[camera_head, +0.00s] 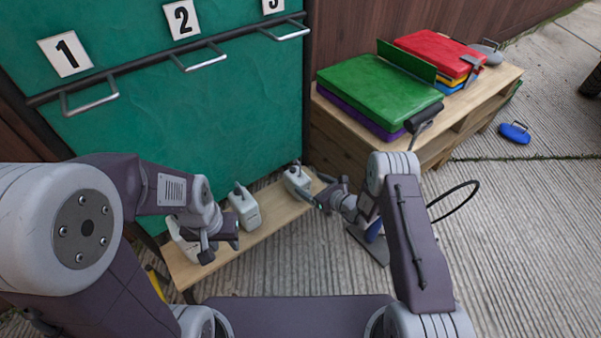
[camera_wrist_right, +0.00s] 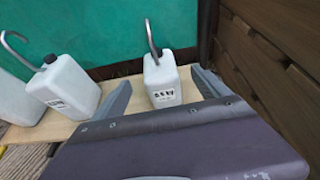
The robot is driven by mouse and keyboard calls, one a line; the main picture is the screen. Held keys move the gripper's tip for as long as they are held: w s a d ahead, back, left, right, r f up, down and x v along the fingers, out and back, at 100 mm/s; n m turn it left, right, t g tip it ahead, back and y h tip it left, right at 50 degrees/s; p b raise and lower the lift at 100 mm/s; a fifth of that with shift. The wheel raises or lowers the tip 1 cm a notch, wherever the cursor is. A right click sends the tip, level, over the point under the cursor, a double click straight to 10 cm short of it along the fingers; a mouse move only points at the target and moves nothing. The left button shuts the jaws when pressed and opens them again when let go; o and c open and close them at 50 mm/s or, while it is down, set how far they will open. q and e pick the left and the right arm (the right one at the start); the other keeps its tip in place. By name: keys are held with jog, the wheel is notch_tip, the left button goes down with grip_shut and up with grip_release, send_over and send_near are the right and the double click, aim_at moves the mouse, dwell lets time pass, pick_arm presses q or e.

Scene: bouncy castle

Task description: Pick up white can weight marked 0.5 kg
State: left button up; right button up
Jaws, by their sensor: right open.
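Three white can weights with hooked handles stand on a wooden plank bench. The right-hand can (camera_head: 297,180) stands upright at the bench's right end; in the right wrist view the same can (camera_wrist_right: 162,82) carries a dark label that seems to read 0.5 kg. My right gripper (camera_head: 318,192) is open at this can; in the right wrist view its fingers lie on either side of the can, not closed on it. The middle can (camera_head: 244,208) stands apart to the left. The left can (camera_head: 184,240) is partly hidden behind my left gripper (camera_head: 218,246), whose opening is unclear.
The wooden bench (camera_head: 268,213) runs along a green padded wall (camera_head: 230,120) with numbered signs and handles. A wooden pallet stand (camera_head: 350,127) with coloured pads is close to the right of the can. A blue weight (camera_head: 514,133) lies on the open floor.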

aim_at(304, 181)
jog(key=shift+w+a+f, duration=0.1)
jog(key=shift+w+f, duration=0.05)
jog(key=shift+f, duration=0.2)
jog(key=b+x, duration=0.3)
jog(key=shift+w+a+f, duration=0.1)
jog(key=shift+a+f, duration=0.05)
jog(key=shift+f, duration=0.1)
jog(key=shift+w+a+r, duration=0.1)
jog(key=b+x, duration=0.4)
jog(key=shift+w+a+f+b, duration=0.2)
jog(key=shift+f+b, duration=0.2)
jog(key=shift+f, duration=0.05)
jog(key=shift+w+r, duration=0.1)
jog(key=shift+r, duration=0.05)
grip_shut()
